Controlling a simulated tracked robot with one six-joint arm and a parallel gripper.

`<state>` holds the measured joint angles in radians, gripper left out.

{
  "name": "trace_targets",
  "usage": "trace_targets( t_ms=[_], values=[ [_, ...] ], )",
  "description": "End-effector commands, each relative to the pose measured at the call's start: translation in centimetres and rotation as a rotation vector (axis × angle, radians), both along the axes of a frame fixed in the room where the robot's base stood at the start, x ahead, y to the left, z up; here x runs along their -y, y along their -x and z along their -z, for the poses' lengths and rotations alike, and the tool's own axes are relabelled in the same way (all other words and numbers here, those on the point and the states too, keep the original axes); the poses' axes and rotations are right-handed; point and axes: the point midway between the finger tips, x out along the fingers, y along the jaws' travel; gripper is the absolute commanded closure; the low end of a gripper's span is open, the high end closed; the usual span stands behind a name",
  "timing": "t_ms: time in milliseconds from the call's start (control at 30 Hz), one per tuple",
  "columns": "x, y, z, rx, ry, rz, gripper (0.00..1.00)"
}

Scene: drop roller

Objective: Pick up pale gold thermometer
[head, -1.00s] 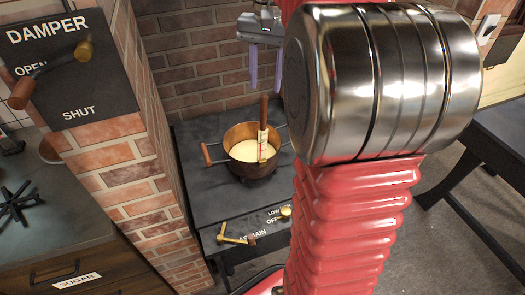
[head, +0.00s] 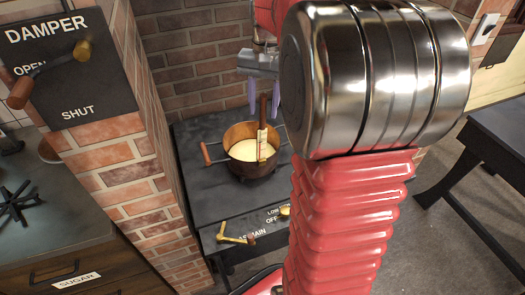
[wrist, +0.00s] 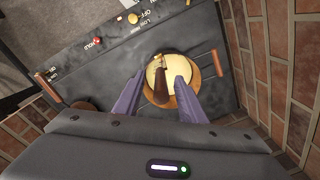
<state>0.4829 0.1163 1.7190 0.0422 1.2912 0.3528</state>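The pale gold thermometer (head: 262,146) stands nearly upright in a copper pot (head: 238,136) of cream-coloured liquid. It has a brown wooden handle at its upper end, and its lower end is hidden in the liquid. My gripper (head: 263,110) is open, its two purple fingers around the level of the handle top. In the wrist view the thermometer's handle (wrist: 161,92) lies between the fingers of my gripper (wrist: 161,78), with space on both sides. I cannot see any contact.
The pot sits on a dark stove top (head: 195,185) with brick walls behind and at the left. Its side handle (head: 206,155) sticks out left. A brass lever (head: 237,238) and knob are on the stove front. A damper panel (head: 75,65) hangs at left.

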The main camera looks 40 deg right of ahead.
Motion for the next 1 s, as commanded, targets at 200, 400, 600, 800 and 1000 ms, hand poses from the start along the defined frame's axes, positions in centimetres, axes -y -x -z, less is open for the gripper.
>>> trace_targets(
  t_ms=[200, 400, 600, 800, 1000],
  values=[
    [-0.1, 0.0, 1.5, -0.003, -0.002, 0.0, 0.63],
    [-0.2, -0.2, 4.1, -0.002, -0.001, 0.0, 0.63],
    [-0.2, -0.2, 5.2, -0.001, -0.001, 0.0, 0.63],
    [-0.2, -0.3, 5.2, 0.0, 0.0, -0.001, 0.63],
    [-0.2, -0.3, 5.2, 0.0, 0.0, -0.001, 0.63]
  ],
)
